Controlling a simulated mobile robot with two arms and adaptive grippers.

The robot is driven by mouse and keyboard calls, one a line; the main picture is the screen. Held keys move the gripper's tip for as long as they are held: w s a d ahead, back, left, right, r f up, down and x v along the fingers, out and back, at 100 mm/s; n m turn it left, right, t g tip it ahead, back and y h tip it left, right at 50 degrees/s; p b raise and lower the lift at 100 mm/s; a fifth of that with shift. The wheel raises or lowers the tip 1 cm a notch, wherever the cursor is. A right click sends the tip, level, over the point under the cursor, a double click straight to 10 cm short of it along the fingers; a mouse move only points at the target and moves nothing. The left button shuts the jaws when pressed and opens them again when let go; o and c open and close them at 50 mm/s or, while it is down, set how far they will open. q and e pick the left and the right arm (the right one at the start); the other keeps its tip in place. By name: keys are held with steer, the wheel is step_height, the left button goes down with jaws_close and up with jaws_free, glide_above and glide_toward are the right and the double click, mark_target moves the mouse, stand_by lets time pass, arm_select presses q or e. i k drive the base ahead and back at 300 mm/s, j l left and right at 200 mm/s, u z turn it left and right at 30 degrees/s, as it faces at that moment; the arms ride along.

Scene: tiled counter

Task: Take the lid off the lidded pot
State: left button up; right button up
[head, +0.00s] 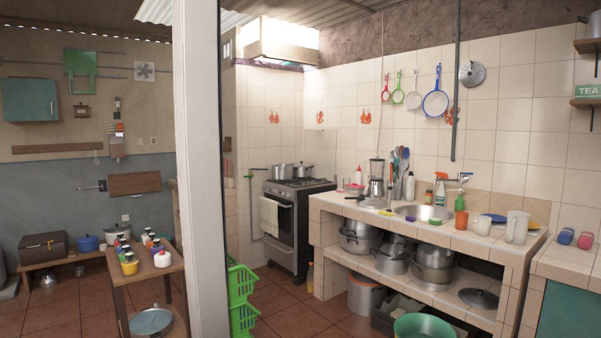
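Several pots are in the head view, and I cannot tell which one the task means. Silvery pots (282,172) stand on the stove, and they seem to have lids. More metal pots (392,260) stand on the shelf under the tiled counter. A loose dark lid (478,299) lies on that shelf at the right. Neither of my grippers is in view.
A white pillar (202,150) stands close in front, left of centre. Green crates (240,290) are stacked beside it. The stove (291,225) is beyond, and the tiled counter (335,200) with a sink is right. A wooden table (148,273) with jars stands left. Some tiled floor is clear.

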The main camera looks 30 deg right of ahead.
mark_target(300, 172)
steer(key=i+l+z, duration=0.25)
steer(key=z, duration=0.15)
steer(key=i+l+z, duration=0.5)
steer(key=z, duration=0.25)
steer(key=i+z, duration=0.4)
steer(key=i+l, duration=0.2)
steer(key=i, duration=0.25)
steer(key=i+l+z, duration=0.1)
steer(key=i+l, duration=0.15)
steer(key=i, duration=0.2)
steer(key=i+j+u, duration=0.2)
steer(key=i+u, duration=0.3)
steer(key=i+j+u, duration=0.1)
steer(key=i+u, duration=0.4)
steer(key=i+l+u, duration=0.1)
steer(key=i+u, duration=0.2)
steer(key=u, duration=0.15)
steer(key=i+z, duration=0.15)
steer(key=i, duration=0.45)
steer(key=i+j+z, duration=0.1)
steer(key=i, duration=0.45)
steer(key=i+j+z, duration=0.15)
steer(key=i, duration=0.4)
steer(key=i+u, duration=0.25)
steer(key=i, duration=0.4)
steer(key=i+u, duration=0.25)
steer(key=i, duration=0.45)
steer(key=i+l+u, duration=0.25)
steer(key=i, duration=0.4)
